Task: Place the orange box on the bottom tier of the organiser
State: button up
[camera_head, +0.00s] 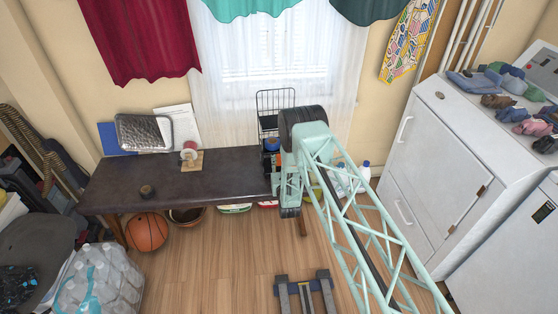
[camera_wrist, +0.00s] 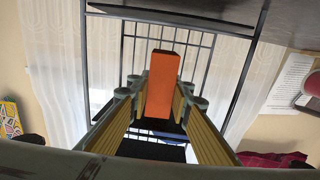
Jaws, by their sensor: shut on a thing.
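The orange box (camera_wrist: 162,84) is upright in the wrist view, held between the yellow-padded fingers of my gripper (camera_wrist: 159,92). The black wire organiser (camera_head: 275,93) stands at the right end of the dark table, in front of the window. In the wrist view its dark frame and bars (camera_wrist: 190,45) are behind and around the box. In the head view my arm covers the organiser's right and lower parts. Only a small orange patch shows there beside my wrist. I cannot tell whether the box touches a tier.
A basketball (camera_head: 147,232) lies on the floor below. A white cabinet (camera_head: 440,150) stands to the right.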

jog(key=shift+w+a, duration=0.1)
jog(key=shift+w, duration=0.15)
jog(key=shift+w+f, duration=0.1)
jog(key=shift+f, duration=0.25)
jog(key=shift+f+b, duration=0.75)
jog(key=shift+f, duration=0.7)
jog(key=o, duration=0.9)
jog(key=shift+f, duration=0.15)
jog(key=shift+s+r, duration=0.2)
jog(key=shift+s, duration=0.25)
jog(key=shift+p+v, duration=1.45)
jog(key=shift+v, duration=4.15)
